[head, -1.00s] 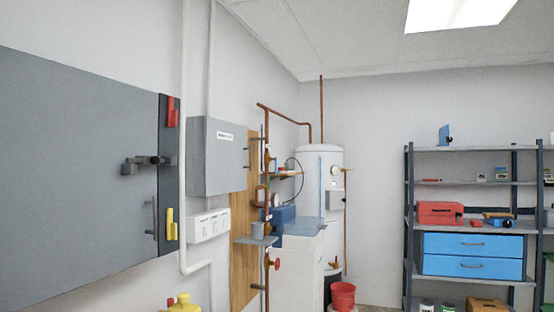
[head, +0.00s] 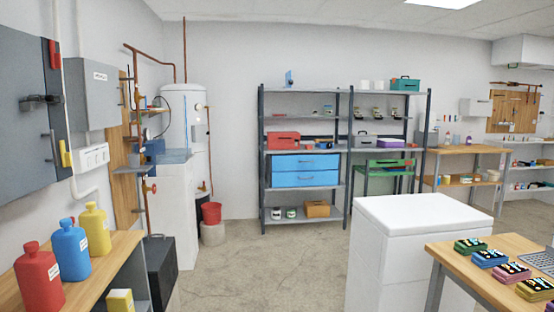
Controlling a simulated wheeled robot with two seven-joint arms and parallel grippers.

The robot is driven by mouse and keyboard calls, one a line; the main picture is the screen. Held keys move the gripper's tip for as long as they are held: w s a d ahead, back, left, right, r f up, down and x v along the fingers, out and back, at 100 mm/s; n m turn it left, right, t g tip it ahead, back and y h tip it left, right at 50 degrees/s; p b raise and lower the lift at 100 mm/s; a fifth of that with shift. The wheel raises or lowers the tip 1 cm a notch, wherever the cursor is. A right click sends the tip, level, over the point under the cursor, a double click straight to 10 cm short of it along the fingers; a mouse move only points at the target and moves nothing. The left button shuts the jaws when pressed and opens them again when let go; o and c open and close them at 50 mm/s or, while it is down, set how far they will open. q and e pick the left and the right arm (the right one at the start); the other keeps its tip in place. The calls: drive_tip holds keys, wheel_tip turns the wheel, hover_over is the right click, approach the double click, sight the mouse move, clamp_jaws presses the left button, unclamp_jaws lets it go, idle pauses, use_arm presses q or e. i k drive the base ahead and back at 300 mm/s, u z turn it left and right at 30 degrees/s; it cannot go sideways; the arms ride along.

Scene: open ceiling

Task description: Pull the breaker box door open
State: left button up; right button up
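Two grey wall-mounted units on the left wall could be the breaker box, and I cannot tell which. A grey box (head: 92,95) with a small white label hangs on the left wall and looks shut. Nearer, a large grey panel (head: 20,130) is cut off by the left edge. It has a dark latch (head: 38,101), a bar handle (head: 53,147), a red part (head: 55,54) and a yellow part (head: 65,154) along its right edge. Neither of my grippers is in view.
A wooden bench (head: 105,255) with red (head: 38,277), blue (head: 71,250) and yellow (head: 94,229) bottles stands below the grey units. A white chest (head: 420,215) stands on the floor at right, beside a wooden table (head: 450,258). The middle floor (head: 270,260) is clear.

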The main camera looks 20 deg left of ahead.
sight(102, 80)
drive_tip(key=u, duration=0.4)
drive_tip(key=i, duration=2.2)
drive_tip(key=u, duration=0.9)
drive_tip(key=i, duration=2.05)
drive_tip(key=u, duration=1.15)
